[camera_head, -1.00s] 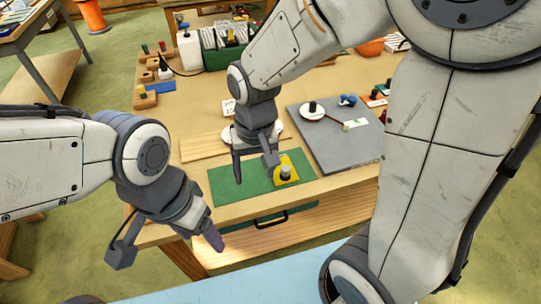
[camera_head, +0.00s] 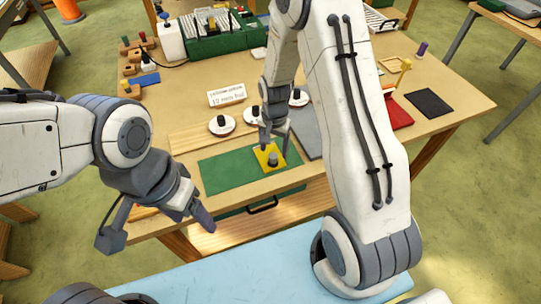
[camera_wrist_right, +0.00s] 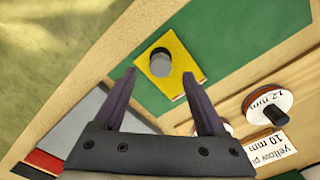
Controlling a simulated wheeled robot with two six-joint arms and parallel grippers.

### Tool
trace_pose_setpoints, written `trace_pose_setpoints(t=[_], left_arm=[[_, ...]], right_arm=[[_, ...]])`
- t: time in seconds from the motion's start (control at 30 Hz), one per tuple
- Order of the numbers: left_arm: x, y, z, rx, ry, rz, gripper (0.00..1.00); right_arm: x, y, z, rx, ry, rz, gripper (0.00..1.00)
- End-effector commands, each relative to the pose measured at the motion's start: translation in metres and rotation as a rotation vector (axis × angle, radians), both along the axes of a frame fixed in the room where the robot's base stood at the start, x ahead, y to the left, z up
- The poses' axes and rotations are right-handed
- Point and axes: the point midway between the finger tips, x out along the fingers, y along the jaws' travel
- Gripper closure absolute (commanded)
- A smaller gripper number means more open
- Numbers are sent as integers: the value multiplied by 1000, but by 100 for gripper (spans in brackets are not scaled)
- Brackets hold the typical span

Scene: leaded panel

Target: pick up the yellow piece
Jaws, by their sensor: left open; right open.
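The yellow piece (camera_head: 261,154) is a flat plate with a grey upright knob, lying on the right part of the green mat (camera_head: 225,172). My right gripper (camera_head: 275,138) is open and empty, just behind and above the yellow piece in the head view. In the right wrist view, the yellow piece (camera_wrist_right: 184,72) lies beyond and roughly between the open fingertips, with its knob near the middle; I see no contact. My left gripper (camera_head: 155,231) is open and empty, off the front left of the table, away from the piece.
Several white discs with black knobs (camera_head: 222,125) stand behind the mat, near a white label card (camera_head: 227,95). A grey board (camera_head: 308,139) lies right of the mat.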

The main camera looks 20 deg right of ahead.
Motion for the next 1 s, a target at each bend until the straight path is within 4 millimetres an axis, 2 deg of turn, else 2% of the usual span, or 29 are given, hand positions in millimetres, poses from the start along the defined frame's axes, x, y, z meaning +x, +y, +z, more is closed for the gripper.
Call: trace_pose_setpoints(t=[0.1, 0.3, 0.6, 0.8, 1.0], left_arm=[[0, 0, 14, 0, 0, -2, 32], [0, 0, 19, 0, 0, -3, 32], [0, 0, 19, 0, 0, -4, 32], [0, 0, 19, 0, 0, -3, 32], [0, 0, 19, 0, 0, -3, 32]], right_arm=[[-3, 2, -13, 0, 6, 1, 26], [-2, 2, -36, 0, 3, 0, 26], [-1, 2, -40, 0, 0, 1, 26], [-1, 2, -40, 0, 0, 1, 100], [-1, 2, -40, 0, 0, 1, 100]])
